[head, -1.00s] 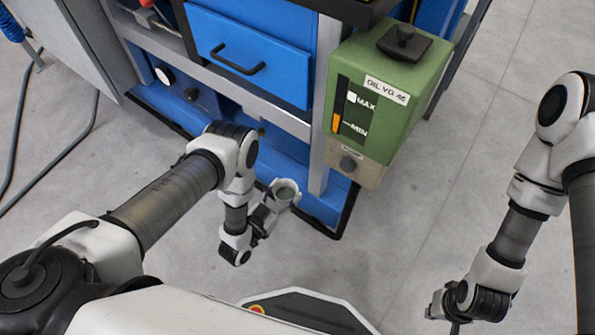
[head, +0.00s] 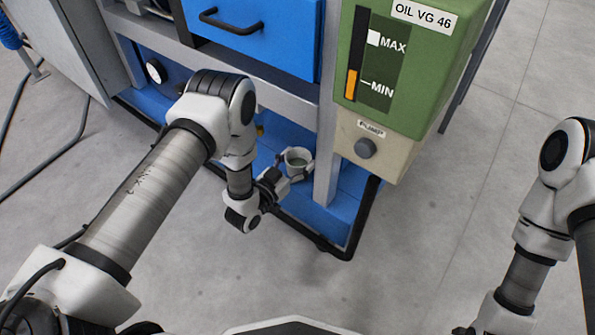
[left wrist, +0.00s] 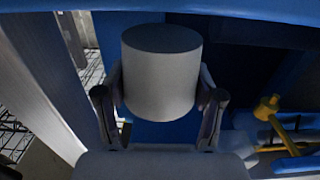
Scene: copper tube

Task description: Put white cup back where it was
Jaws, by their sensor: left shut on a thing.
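The white cup (head: 298,158) is upright, its open top facing up, over the blue lower shelf of the machine. My left gripper (head: 288,172) is shut on it, with a finger on either side. In the left wrist view the cup (left wrist: 161,75) shows as a pale cylinder between the two fingers of my left gripper (left wrist: 160,103). Whether the cup's base touches the shelf is hidden. My right arm comes in at the lower right, and its gripper is cut off by the bottom edge.
A grey post (head: 328,130) stands just right of the cup. The green oil tank (head: 425,75) with its beige pump block (head: 378,145) overhangs to the right. A blue drawer (head: 255,35) is above. A yellow part (left wrist: 268,108) shows at right in the wrist view.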

